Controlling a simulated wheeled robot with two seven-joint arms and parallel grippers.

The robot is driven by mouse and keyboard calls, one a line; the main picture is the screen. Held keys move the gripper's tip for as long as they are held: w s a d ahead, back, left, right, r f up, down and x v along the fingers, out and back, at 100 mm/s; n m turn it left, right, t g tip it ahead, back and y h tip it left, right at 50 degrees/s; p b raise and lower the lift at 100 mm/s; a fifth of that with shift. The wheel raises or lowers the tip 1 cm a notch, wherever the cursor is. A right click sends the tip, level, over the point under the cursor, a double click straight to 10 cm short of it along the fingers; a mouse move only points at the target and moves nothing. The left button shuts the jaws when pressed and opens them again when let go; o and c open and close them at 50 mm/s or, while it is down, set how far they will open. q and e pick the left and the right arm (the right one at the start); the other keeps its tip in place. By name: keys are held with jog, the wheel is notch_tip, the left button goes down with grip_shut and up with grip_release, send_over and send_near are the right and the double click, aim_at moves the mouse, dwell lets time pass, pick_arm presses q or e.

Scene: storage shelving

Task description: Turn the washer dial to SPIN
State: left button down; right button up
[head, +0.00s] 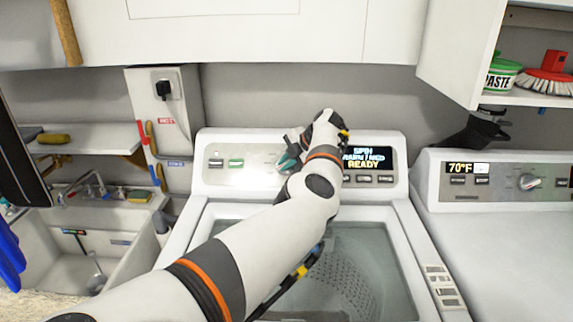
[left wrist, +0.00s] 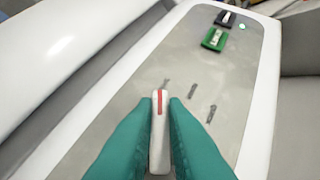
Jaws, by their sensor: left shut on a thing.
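The washer (head: 215,222) stands in the middle of the head view with its control panel at the back. My left gripper (head: 284,160) is at the panel, and my arm and wrist hide much of it there. In the left wrist view, the gripper's two green fingers (left wrist: 160,110) are shut on the dial (left wrist: 160,128), a white bar with a red line on its top. Short grey marks show on the panel around the dial. The washer's display (head: 368,159) shows SPIN on top and READY at the bottom; the middle line is partly hidden. My right gripper is not in view.
A second machine (head: 490,230) with its own dial (head: 529,182) stands at the right. Green and dark buttons (head: 236,163) sit on the panel's left. A sink (head: 85,255) is at the left, and an open cupboard (head: 545,97) at the upper right holds a paste tub and brush.

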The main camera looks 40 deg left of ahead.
pick_arm(q)
jog(key=shift+f, duration=0.1)
jog(key=c, duration=1.5)
grip_release()
jog(key=shift+o, duration=0.2)
jog(key=b+v, duration=0.2)
jog(key=v, duration=1)
